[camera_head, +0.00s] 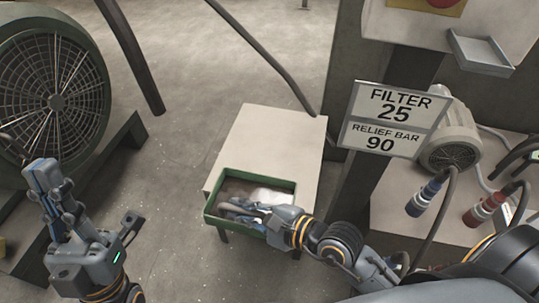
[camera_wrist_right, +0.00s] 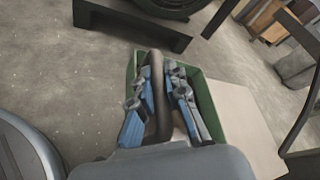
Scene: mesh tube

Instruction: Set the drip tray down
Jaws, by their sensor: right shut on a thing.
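The drip tray (camera_head: 208,208) is a green open box with a brownish inside and a pale patch in it. It lies over the near edge of a low pale table (camera_head: 275,135) in the head view; I cannot tell whether it rests on the top or hangs just above. My right gripper (camera_head: 240,207) reaches over the tray and is shut on its dark handle bar (camera_wrist_right: 157,95). The right wrist view shows the fingers either side of the bar, with the green wall (camera_wrist_right: 207,105) beyond. My left gripper (camera_head: 55,185) is up at the left, over the floor, empty.
A large green caged fan (camera_head: 55,102) stands at the left. A sign (camera_head: 393,120) reads FILTER 25, RELIEF BAR 90. Right of the table are a grey motor (camera_head: 450,140) and blue (camera_head: 423,198) and red (camera_head: 484,208) hose couplings. The table's far part is clear.

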